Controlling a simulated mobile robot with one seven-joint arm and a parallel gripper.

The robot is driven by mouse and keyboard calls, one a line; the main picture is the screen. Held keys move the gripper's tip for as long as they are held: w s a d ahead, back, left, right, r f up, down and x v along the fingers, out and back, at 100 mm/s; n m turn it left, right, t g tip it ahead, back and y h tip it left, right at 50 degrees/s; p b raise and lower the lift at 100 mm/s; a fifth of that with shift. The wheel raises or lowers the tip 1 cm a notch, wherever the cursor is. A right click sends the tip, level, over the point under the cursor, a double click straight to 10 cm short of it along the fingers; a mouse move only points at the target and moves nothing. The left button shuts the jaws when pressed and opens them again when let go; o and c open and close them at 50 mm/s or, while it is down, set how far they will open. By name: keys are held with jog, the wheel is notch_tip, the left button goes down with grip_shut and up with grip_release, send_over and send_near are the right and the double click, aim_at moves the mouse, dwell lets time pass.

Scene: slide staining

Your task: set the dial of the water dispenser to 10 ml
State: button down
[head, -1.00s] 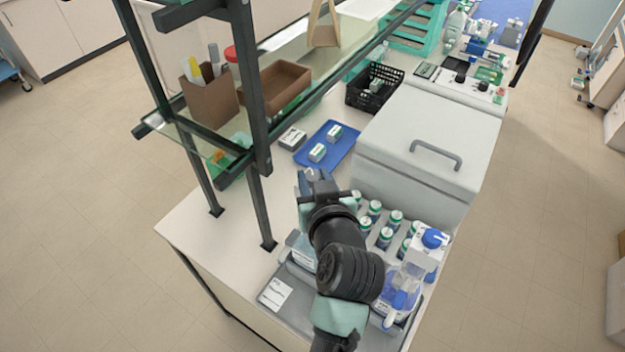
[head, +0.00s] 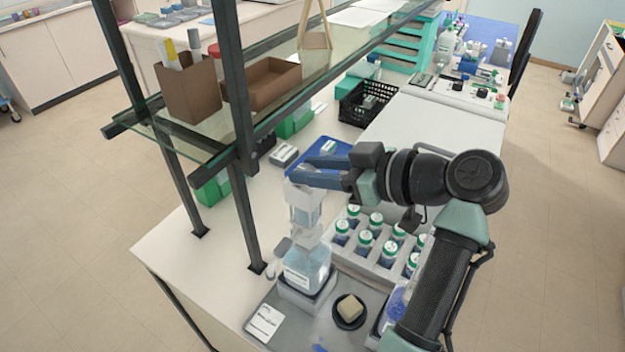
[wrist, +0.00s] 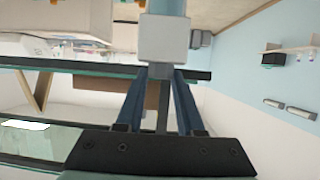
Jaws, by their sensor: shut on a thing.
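A clear bottle with a white label and a pale pump head, which looks like the water dispenser (head: 308,262), stands upright at the bench's left front. My gripper (head: 297,175) reaches in from the right, level, and is shut on the pale top part of this dispenser. In the wrist view the two blue fingers (wrist: 162,72) close on a light grey block (wrist: 165,38) of the dispenser's head. I cannot make out the dial's marks or its setting. A second bottle with blue parts (head: 396,300) is mostly hidden behind my arm.
A rack of green-capped jars (head: 364,246) stands right of the dispenser. A black dish with a yellowish block (head: 350,309) and a white card (head: 265,323) lie in front. The shelf's dark post (head: 243,130) and glass shelf (head: 190,147) stand close on the left.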

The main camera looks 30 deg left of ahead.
jog(key=shift+f+n+g, duration=0.1)
jog(key=shift+n+g, duration=0.2)
jog(key=shift+g, duration=0.1)
jog(key=c, duration=0.5)
grip_release()
notch_tip(320, 180, up, 10)
jog(key=b, duration=0.3)
dwell(0.4)
